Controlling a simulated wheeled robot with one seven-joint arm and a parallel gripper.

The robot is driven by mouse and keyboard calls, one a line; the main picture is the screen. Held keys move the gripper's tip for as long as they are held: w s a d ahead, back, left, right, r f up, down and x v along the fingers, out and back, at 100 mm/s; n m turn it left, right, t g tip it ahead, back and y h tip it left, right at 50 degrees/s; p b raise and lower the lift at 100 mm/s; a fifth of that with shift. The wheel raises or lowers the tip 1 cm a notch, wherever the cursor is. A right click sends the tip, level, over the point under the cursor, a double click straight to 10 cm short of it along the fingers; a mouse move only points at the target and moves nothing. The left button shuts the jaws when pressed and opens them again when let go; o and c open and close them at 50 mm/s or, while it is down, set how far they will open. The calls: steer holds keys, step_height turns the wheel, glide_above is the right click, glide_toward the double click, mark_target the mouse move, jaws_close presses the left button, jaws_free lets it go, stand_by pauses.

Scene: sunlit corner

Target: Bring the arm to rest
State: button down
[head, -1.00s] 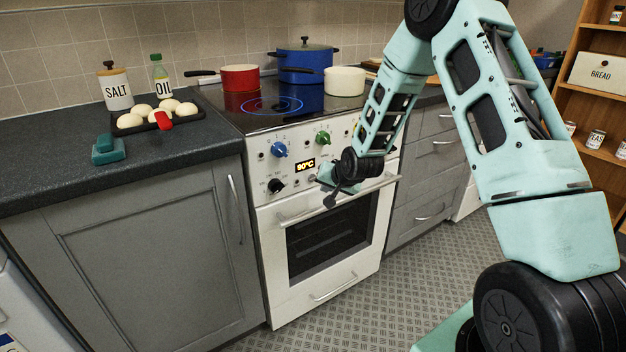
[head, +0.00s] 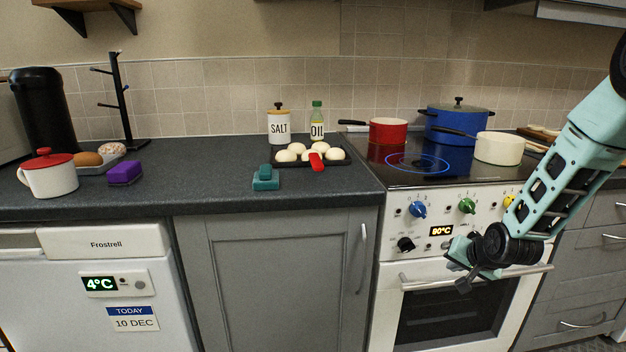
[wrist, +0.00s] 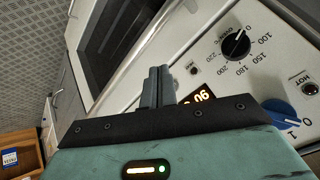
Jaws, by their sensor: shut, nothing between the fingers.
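My gripper (head: 460,278) hangs in front of the white stove (head: 398,315), near its control panel and oven handle, at the right of the head view. In the wrist view my gripper (wrist: 158,84) has its two fingers together with nothing between them. Beyond them are the black oven knob (wrist: 236,44), the blue knob (wrist: 280,112) and the lit display (wrist: 198,97). The display reads 90°C in the head view. Whether the gripper touches the stove front, I cannot tell.
On the hob stand a red pan (head: 388,132), a blue pot (head: 455,122) and a cream pan (head: 498,148); one ring glows blue. The counter (head: 220,178) holds a bun tray (head: 290,163), salt jar (head: 279,124), oil bottle (head: 317,122), teal block (head: 265,180), purple sponge (head: 125,173) and red-lidded pot (head: 48,175).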

steer(key=s+a+r+n+g+y, duration=0.15)
steer(key=s+a+r+n, duration=0.35)
steer(key=a, duration=0.5)
steer(key=s+a+r+n+g+y, duration=0.1)
steer(key=s+a+r+n+g, duration=0.15)
steer(key=s+a, duration=0.6)
steer(key=s+a+r+n+g+h, duration=0.1)
steer(key=s+a+r+n, duration=0.1)
steer(key=s, duration=0.5)
steer(key=s+a+r+n+g, duration=0.1)
steer(key=s+a+n+g, duration=0.15)
steer(key=s, duration=0.55)
steer(key=s+a+r+n+g+h, duration=0.1)
steer(key=s+a+r+n, duration=0.15)
steer(key=s, duration=0.45)
step_height(320, 180, up, 14)
steer(key=p, duration=1.5)
steer(key=shift+d+r, duration=0.2)
steer(key=shift+d, duration=0.05)
